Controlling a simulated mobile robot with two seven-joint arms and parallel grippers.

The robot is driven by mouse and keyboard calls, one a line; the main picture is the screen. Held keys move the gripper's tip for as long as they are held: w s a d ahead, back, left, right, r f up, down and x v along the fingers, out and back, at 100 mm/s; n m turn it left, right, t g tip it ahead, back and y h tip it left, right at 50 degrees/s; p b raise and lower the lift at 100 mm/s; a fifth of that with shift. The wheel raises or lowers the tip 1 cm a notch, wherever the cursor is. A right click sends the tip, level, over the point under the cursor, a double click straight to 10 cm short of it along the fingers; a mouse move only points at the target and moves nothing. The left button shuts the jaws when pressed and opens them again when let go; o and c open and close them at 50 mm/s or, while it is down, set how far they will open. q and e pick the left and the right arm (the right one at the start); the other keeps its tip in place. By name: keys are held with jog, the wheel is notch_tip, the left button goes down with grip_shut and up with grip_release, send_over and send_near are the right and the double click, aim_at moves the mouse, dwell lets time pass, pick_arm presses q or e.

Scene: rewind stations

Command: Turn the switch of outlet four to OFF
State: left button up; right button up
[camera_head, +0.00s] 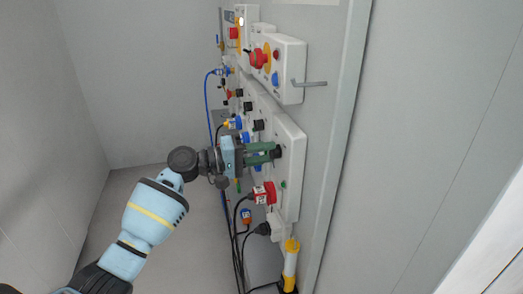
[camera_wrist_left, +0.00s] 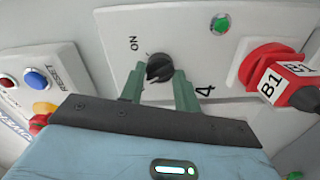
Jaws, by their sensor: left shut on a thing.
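The outlet four panel (camera_wrist_left: 110,30) is a white box with a printed 4 and an ON label; it also shows in the head view (camera_head: 290,125). Its switch is a black rotary knob (camera_wrist_left: 158,66). My left gripper (camera_wrist_left: 160,80) has its green fingers on both sides of the knob, shut on it. In the head view the left gripper (camera_head: 275,152) reaches the panel face from the left, at the knob. The fingers partly hide the knob there. No OFF label is readable. My right gripper is in neither view.
A red plug marked B1 (camera_wrist_left: 290,80) sits beside the switch, and a green lamp (camera_wrist_left: 220,23) is on the panel. A box with a red emergency button (camera_head: 259,58) and a metal bar (camera_head: 310,83) stands above. Cables (camera_head: 238,240) hang below. Floor on the left is clear.

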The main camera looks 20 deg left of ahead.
pick_arm(q)
jog(key=n+p, duration=0.1)
jog(key=n, duration=0.2)
jog(key=shift+r, duration=0.15)
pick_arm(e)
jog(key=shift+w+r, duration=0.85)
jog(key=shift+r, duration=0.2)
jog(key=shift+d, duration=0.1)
pick_arm(q)
jog(key=o, duration=1)
